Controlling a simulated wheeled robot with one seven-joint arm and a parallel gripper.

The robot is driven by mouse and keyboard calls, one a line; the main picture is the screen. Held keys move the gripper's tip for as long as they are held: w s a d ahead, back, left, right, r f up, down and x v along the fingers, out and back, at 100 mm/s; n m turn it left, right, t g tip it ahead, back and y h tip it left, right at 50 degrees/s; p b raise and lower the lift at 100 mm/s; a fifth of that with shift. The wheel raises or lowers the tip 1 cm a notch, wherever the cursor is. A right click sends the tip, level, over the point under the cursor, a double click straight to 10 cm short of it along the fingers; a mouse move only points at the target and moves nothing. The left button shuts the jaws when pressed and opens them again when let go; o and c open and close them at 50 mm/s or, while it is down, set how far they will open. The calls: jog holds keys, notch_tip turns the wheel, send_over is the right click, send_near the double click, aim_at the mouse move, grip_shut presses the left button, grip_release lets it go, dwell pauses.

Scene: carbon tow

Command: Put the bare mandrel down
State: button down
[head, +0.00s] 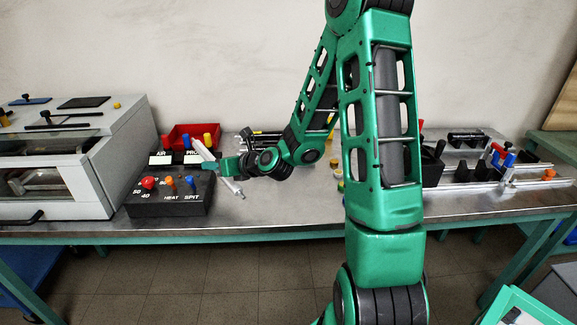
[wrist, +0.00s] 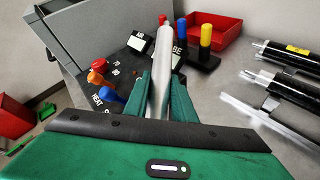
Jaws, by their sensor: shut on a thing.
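The bare mandrel is a plain silver-grey rod. In the wrist view the mandrel (wrist: 162,65) stands between the two green fingers of my gripper (wrist: 164,92) and points away from the camera. My gripper is shut on it.
A black control box (head: 160,197) with coloured knobs is left of my gripper, beside a grey machine (head: 60,165). A red bin (wrist: 216,35) stands behind. Dark rods on a rack (wrist: 285,85) lie to the right. Bare bench (wrist: 222,98) shows between gripper and rack.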

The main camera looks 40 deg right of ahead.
jog(key=shift+s+d, duration=0.1)
jog(key=shift+d, duration=0.55)
jog(key=s+d+r+n+g+y, duration=0.2)
jog(key=s+n+g, duration=0.1)
jog(key=s, duration=0.6)
jog(key=s+d+r+n+g+y, duration=0.1)
jog(key=s+d+r+n+g, duration=0.15)
jog(key=s, duration=0.65)
send_over(280, 197)
jog(key=shift+m+g, duration=0.25)
notch_tip(280, 197, down, 7)
jog(key=shift+w+f, duration=0.1)
jog(key=shift+f, duration=2)
jog(key=shift+f, duration=0.65)
jog(key=c, duration=1.5)
grip_release()
jog(key=shift+d, duration=0.15)
